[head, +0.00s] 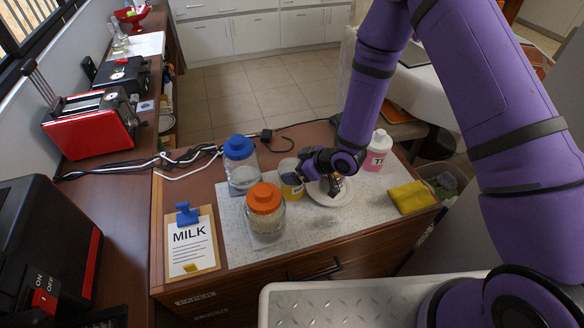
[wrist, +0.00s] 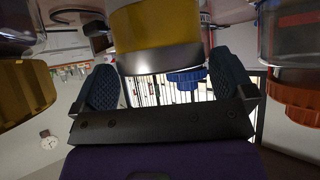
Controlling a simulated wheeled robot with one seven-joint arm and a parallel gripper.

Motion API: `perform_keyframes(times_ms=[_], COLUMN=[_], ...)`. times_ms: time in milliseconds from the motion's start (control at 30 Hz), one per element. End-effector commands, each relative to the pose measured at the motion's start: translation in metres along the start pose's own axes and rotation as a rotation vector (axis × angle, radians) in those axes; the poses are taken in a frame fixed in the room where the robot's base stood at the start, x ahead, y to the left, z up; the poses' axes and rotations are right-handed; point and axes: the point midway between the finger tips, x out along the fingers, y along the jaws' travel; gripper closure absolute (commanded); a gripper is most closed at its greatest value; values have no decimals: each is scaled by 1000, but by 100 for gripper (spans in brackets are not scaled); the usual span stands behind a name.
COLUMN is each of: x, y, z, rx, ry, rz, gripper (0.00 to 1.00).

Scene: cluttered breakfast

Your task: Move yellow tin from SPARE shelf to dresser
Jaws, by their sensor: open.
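The yellow tin (head: 291,187) stands on the grey speckled mat (head: 232,212) on top of the wooden cabinet, between the jars and my arm. My gripper (head: 307,165) is at its right side in the head view, which partly hides it. In the wrist view, a yellow tin with a pale metal band (wrist: 155,30) shows between the tips of my open fingers (wrist: 165,75). I cannot tell whether the fingers touch it. No SPARE label is readable in either view.
A blue-lidded jar (head: 240,165) and an orange-lidded jar (head: 265,213) stand close by on the left. A white plate (head: 330,195), a pink-labelled bottle (head: 377,150) and a yellow cloth (head: 410,197) are on the right. A MILK clipboard (head: 191,243) lies at the front left.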

Motion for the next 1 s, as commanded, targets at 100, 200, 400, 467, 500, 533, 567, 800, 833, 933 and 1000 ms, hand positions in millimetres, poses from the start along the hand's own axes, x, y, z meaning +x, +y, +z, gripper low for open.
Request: perform_keyframes(times_ms=[100, 200, 400, 467, 500, 533, 567, 800, 833, 933, 1000], x=[-25, -46, -80, -87, -91, -93, -95, -100, -100, -104, -112], y=[1, 0, 0, 0, 0, 0, 0, -1, 0, 4, 12], z=[0, 0, 0, -1, -1, 0, 0, 0, 0, -4, -11], rx=[1, 2, 1, 0, 0, 0, 0, -1, -1, -5, -9], ry=[0, 0, 1, 1, 1, 1, 1, 1, 0, -9, -29], rz=[2, 2, 1, 1, 0, 0, -1, -1, -1, 14, 42], gripper=[0, 0, 0, 0, 0, 0, 0, 0, 0, 0, 0])
